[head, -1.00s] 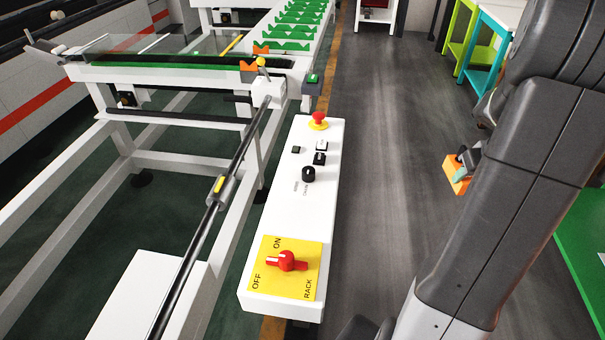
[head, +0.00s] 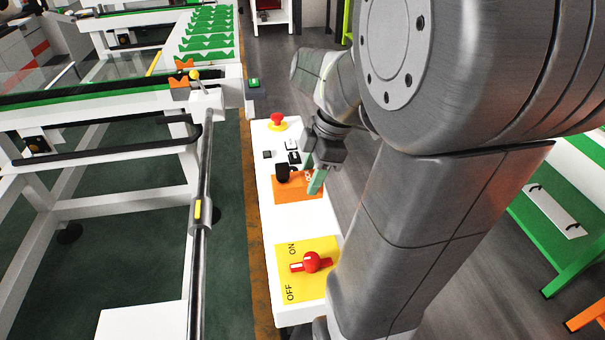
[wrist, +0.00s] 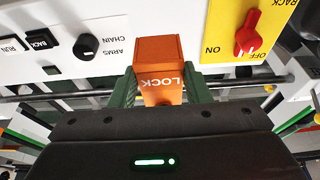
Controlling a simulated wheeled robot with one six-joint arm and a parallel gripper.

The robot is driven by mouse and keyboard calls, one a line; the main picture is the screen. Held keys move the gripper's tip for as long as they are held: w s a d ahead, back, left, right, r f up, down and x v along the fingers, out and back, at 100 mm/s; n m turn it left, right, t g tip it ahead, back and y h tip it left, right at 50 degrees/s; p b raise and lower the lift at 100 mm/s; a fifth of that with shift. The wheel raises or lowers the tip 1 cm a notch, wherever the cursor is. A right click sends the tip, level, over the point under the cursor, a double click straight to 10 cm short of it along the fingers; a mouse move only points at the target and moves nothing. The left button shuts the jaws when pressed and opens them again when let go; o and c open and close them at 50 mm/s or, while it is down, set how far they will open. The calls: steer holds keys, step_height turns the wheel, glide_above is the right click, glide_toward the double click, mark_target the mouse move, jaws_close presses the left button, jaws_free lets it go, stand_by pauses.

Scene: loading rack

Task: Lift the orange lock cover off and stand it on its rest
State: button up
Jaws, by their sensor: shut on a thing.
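The orange lock cover (head: 291,192) is a small block-shaped piece over the white control panel (head: 270,223), between the black knob (head: 283,172) and the yellow switch plate. In the wrist view the cover (wrist: 158,60) shows the white word LOCK, upside down. My gripper (wrist: 160,92) is shut on it, one green finger on each side. In the head view my gripper (head: 313,181) reaches over the panel from the right. I cannot tell whether the cover touches the panel. I cannot make out a rest.
The yellow plate carries a red rotary switch (head: 311,262), close to the cover and my arm. A red emergency button (head: 277,120) is at the panel's far end. A long dark bar (head: 202,175) runs left of the panel.

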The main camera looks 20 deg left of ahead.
stand_by(0.3)
steer(key=shift+f+b, duration=2.85)
steer(key=shift+f, duration=0.55)
steer(key=o, duration=1.2)
steer(key=shift+d, duration=0.1)
steer(key=shift+c, duration=0.2)
steer(key=shift+w+r, duration=0.1)
steer(key=v, duration=1.3)
steer(key=shift+d+r, duration=0.2)
steer(key=shift+r, duration=0.05)
steer(key=shift+f, duration=0.1)
